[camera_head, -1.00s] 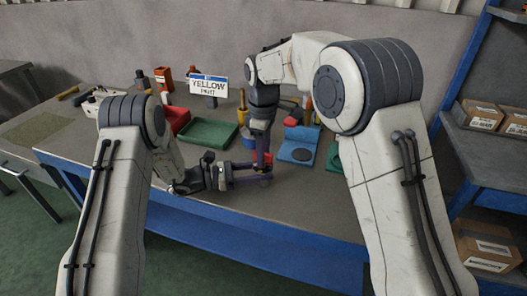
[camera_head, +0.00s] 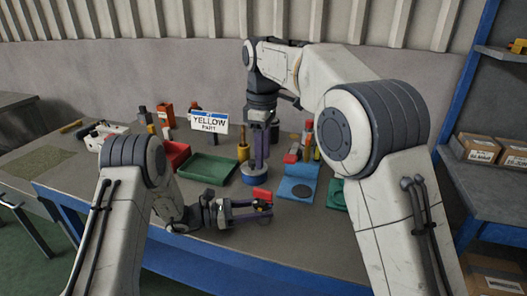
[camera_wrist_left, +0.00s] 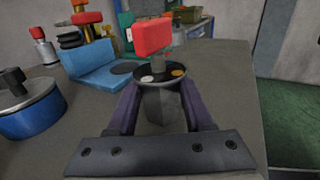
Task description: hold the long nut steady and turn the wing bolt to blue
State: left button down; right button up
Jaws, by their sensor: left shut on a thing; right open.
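My left gripper (camera_head: 252,211) is shut on the grey six-sided long nut (camera_wrist_left: 160,103), which stands upright between its purple fingers in the left wrist view. A dark disc (camera_wrist_left: 160,76) sits on the nut, with a white and an orange mark on it; I see no blue mark. The wing bolt's red wing (camera_wrist_left: 153,37) rises above the disc and also shows in the head view (camera_head: 261,194). In the head view my right gripper (camera_head: 260,160) points down, open, above and behind the red wing and apart from it.
A blue round block (camera_wrist_left: 30,108) with a black knob is left of the nut in the wrist view. Behind are a blue plate (camera_head: 297,190), a green tray (camera_head: 208,169), a red bin (camera_head: 173,156) and a sign reading YELLOW PART (camera_head: 209,123). The front table edge is close.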

jog(key=shift+r, duration=0.3)
pick_arm(q)
jog(key=shift+c, duration=1.1)
grip_release()
